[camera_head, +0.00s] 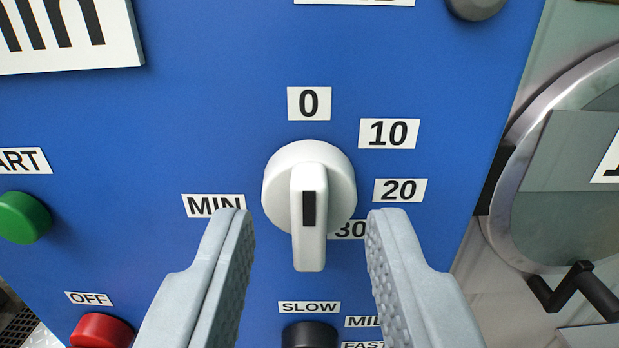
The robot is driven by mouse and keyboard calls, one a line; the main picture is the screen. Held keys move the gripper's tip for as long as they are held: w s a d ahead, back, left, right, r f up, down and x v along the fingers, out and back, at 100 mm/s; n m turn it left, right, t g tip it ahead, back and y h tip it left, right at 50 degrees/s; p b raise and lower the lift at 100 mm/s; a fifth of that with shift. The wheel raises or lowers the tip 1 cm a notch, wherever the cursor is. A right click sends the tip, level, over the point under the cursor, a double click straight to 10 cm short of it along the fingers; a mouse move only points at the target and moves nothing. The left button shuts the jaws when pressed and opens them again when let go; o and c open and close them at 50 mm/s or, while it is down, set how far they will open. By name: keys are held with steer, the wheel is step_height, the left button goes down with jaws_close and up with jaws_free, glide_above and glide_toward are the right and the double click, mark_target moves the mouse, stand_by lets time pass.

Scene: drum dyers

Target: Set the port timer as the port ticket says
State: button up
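The timer (280,185) is a round white knob with a raised grip bar on a blue panel (190,110). The bar stands upright in the picture, with a black mark (309,208) on it. Labels around it read 0 (309,103) above, then 10 (389,133), 20 (400,190) and 30 (349,229) down the right side, with MIN (213,205) at left. My gripper (307,222) is open, its two grey fingers on either side of the lower knob, apart from the bar. The 30 label is partly covered by the knob and right finger. No port ticket can be made out.
A green button (24,217) is at left under a cut-off label ending ART. A red button (101,331) is below OFF (89,298). A dark knob (309,335) sits below SLOW (309,307). A round metal door (560,170) with a black handle (585,287) stands at right.

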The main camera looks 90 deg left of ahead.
steer(key=shift+a, duration=0.6)
steer(key=shift+c, duration=0.4)
jaws_close()
steer(key=shift+m, duration=0.3)
steer(key=m, duration=0.4)
steer(key=shift+w, duration=0.1)
steer(key=shift+w+m, duration=0.1)
steer(key=shift+m, duration=2.4)
